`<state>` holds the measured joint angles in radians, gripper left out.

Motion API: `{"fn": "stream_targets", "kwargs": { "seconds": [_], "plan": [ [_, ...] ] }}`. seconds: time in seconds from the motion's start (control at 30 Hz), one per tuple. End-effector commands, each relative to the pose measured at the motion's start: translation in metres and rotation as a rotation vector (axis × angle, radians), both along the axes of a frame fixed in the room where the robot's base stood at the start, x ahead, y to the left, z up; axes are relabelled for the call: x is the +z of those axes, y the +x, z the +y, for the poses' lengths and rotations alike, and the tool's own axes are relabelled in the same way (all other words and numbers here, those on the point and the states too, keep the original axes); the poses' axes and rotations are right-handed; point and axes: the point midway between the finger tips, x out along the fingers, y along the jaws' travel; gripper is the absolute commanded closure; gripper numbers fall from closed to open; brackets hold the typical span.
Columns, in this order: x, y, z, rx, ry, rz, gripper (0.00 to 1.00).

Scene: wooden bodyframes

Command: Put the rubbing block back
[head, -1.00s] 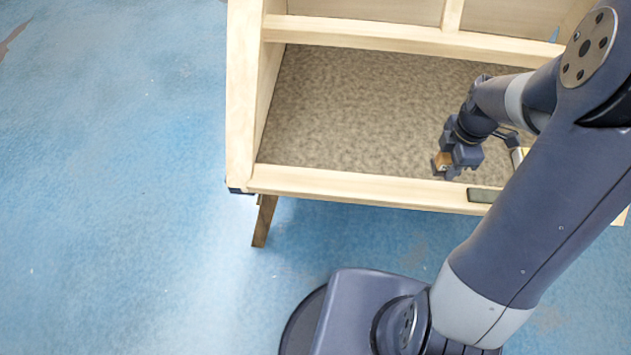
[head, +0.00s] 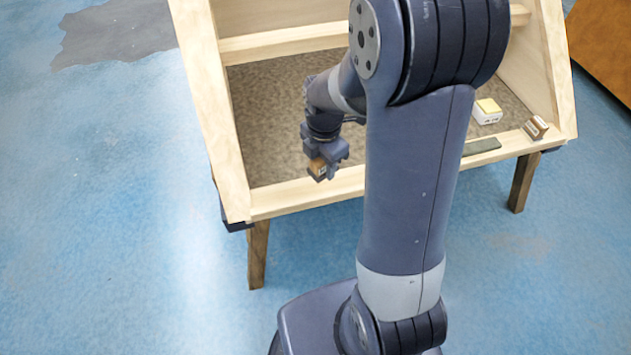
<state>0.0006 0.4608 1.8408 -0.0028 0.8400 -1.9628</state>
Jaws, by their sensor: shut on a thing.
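My gripper (head: 320,174) is shut on a small wooden block (head: 317,168), brown with a dark part and a small pale mark, likely the rubbing block. It holds the block near the inner edge of the front rail, left of my arm. Whether the block touches the rail I cannot tell. The wooden bodyframe (head: 285,201) is a pale timber frame on legs with a speckled brown panel (head: 265,130) inside. The gripper's fingers partly cover the block.
A similar brown block with a white label (head: 536,127) sits at the front rail's right end. A dark green flat strip (head: 484,145) lies on the rail. A white box with yellow top (head: 487,112) stands behind it. The panel's left part is clear. My arm hides the middle.

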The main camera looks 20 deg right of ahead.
Motion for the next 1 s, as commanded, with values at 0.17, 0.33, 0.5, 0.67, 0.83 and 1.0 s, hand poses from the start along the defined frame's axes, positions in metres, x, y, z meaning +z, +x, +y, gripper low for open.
{"fn": "stream_targets", "kwargs": {
  "seconds": [0.17, 0.33, 0.5, 0.67, 0.83, 1.0],
  "plan": [
    [-0.02, 0.0, 0.0, 0.0, 0.0, 0.001, 0.81],
    [-0.038, 0.0, 0.0, 0.0, 0.0, 0.002, 0.81],
    [-0.058, 0.0, 0.0, 0.0, 0.0, 0.001, 0.81],
    [-0.058, 0.0, 0.0, 0.0, 0.0, -0.002, 0.81],
    [-0.062, 0.0, 0.0, -0.001, -0.001, -0.001, 0.81],
    [-0.061, 0.0, 0.0, 0.0, 0.0, -0.001, 0.48]
  ]
}}
